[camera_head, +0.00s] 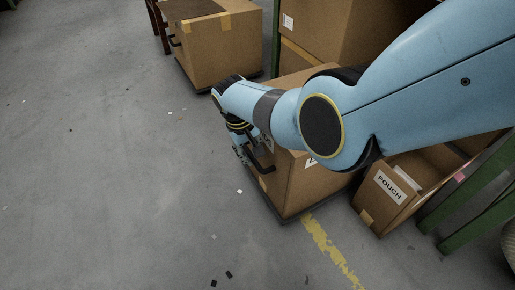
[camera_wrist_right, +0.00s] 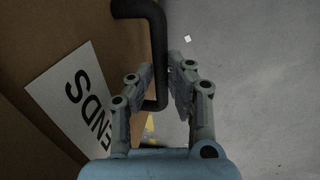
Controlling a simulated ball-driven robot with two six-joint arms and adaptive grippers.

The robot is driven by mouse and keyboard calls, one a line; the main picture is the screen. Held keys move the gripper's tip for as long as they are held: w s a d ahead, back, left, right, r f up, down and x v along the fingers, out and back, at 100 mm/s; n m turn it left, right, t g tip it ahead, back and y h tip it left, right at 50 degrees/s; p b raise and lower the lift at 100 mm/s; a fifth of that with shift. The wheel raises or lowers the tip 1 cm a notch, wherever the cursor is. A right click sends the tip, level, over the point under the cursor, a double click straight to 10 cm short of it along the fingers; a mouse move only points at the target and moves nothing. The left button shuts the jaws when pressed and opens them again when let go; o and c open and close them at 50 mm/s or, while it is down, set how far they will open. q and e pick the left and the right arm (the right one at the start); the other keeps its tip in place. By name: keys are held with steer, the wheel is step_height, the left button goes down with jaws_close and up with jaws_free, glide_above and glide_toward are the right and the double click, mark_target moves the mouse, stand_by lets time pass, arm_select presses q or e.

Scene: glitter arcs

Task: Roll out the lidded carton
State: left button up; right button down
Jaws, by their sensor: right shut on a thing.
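A brown carton (camera_head: 322,188) stands on a low dark dolly (camera_head: 288,219), partly hidden behind my right arm; whether it has a lid is hard to tell. A dark bar handle (camera_head: 264,161) sticks out from its front. My right gripper (camera_head: 241,150) is at this handle. In the right wrist view, the fingers of my right gripper (camera_wrist_right: 158,80) stand on both sides of the black handle (camera_wrist_right: 154,45) and are shut on it. Beside it, the carton's face carries a white label (camera_wrist_right: 73,100) with letters ending in "ENDS". My left gripper is out of view.
An open carton marked "POUCH" (camera_head: 388,199) stands to the right, near a green rack post (camera_head: 470,190). Another taped carton (camera_head: 220,47) on a dolly stands at the back, and a large carton (camera_head: 318,28) is beside it. The grey floor (camera_head: 110,170) on the left is clear except for small scraps.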

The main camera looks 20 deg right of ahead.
steer(key=shift+s+a, duration=0.1)
steer(key=shift+a, duration=0.35)
steer(key=c, duration=1.6)
jaws_free()
steer(key=shift+o, duration=0.2)
step_height(320, 180, up, 12)
steer(key=a, duration=0.2)
steer(key=shift+f, duration=0.15)
steer(key=shift+s+a, duration=0.1)
